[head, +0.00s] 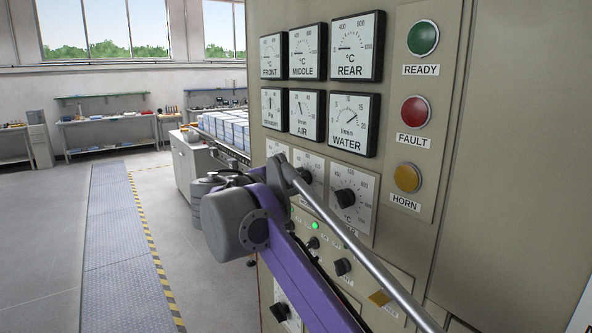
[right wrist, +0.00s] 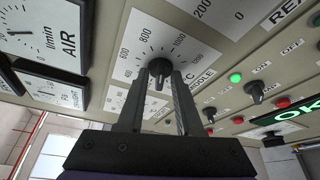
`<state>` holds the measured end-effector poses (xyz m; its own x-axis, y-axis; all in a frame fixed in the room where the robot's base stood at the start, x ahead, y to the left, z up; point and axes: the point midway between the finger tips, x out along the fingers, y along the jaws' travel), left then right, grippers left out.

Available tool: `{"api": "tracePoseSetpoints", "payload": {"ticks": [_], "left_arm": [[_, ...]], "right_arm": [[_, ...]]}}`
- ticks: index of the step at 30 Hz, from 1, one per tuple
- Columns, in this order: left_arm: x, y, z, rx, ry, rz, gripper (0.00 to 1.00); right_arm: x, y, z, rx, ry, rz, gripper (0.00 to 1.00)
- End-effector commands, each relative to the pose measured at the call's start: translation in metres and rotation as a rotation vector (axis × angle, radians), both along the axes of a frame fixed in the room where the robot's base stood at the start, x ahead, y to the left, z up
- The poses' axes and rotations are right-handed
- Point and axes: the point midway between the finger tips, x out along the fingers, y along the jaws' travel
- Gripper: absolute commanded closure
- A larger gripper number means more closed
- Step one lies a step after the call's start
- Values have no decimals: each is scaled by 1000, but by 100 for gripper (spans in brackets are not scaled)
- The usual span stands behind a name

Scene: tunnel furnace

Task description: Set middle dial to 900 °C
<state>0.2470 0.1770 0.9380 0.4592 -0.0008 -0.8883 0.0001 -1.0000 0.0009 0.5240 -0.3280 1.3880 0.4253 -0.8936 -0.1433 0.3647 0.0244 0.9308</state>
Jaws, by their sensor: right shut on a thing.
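The middle dial is a black knob on a white scale plate labelled MIDDLE; the knob (right wrist: 160,69) shows in the right wrist view between my fingers. My right gripper (right wrist: 160,76) is shut on this knob, one finger on each side. Scale figures from 600 to 1000 and above are legible around it, but I cannot tell the exact setting. In the head view the dial (head: 306,174) is partly covered by my purple right arm, and the fingertips are not clearly visible there. The MIDDLE gauge (head: 308,50) sits above, its needle low on the scale. My left gripper is out of view.
The rear dial (head: 345,198) is close to the right of the middle one. Switches and a green lamp (head: 315,226) lie below. READY (head: 423,38), FAULT (head: 415,112) and HORN (head: 407,178) buttons are at right. Open floor lies to the left.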

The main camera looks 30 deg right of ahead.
Motion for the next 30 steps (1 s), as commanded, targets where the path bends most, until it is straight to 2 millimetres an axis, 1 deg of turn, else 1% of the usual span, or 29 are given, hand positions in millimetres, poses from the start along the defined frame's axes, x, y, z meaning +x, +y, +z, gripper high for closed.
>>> {"api": "tracePoseSetpoints", "payload": {"ticks": [1, 10, 11, 12, 19, 22, 26, 30], "left_arm": [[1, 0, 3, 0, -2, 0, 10], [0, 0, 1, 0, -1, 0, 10], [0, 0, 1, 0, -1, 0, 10], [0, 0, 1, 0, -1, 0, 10], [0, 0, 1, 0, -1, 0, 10], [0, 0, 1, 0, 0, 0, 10], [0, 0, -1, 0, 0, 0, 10], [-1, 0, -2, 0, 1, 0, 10]], "right_arm": [[1, 0, 3, -6, 11, 3, 100], [1, 0, 1, -9, 19, 4, 100], [1, -1, 1, -9, 19, 4, 60], [1, -1, 0, -9, 19, 4, 57], [1, 0, 0, -7, 18, 3, 57], [-2, 6, 1, -7, 18, 4, 57], [-10, 24, 3, -6, 18, 6, 57], [-22, 50, 8, -5, 18, 8, 57]]}}
